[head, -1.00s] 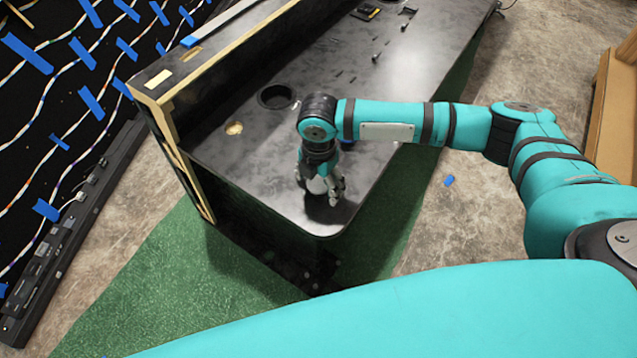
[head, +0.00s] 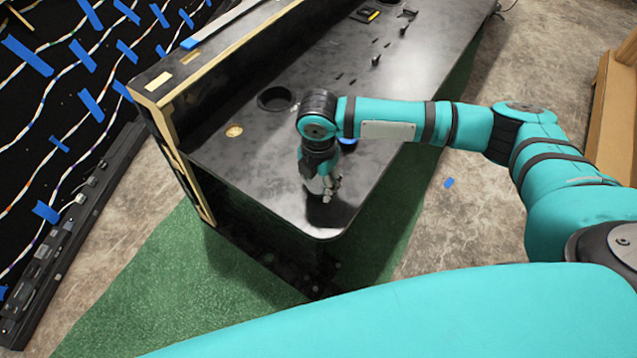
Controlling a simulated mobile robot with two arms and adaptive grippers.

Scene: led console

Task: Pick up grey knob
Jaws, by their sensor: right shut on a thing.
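My right gripper (head: 325,188) points down over the near right end of the black console top (head: 270,195). It is shut on a small greyish thing between its fingers, which seems to be the grey knob (head: 317,184). The fingers hide most of the knob. I cannot tell whether it touches the console top or is just above it. My left gripper is not in view.
A round dark hole (head: 275,98) and a smaller tan-lined hole (head: 234,131) lie left of my right arm. A blue round thing (head: 347,140) sits partly behind my wrist. Several small dark parts lie farther back. The front corner of the top is clear.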

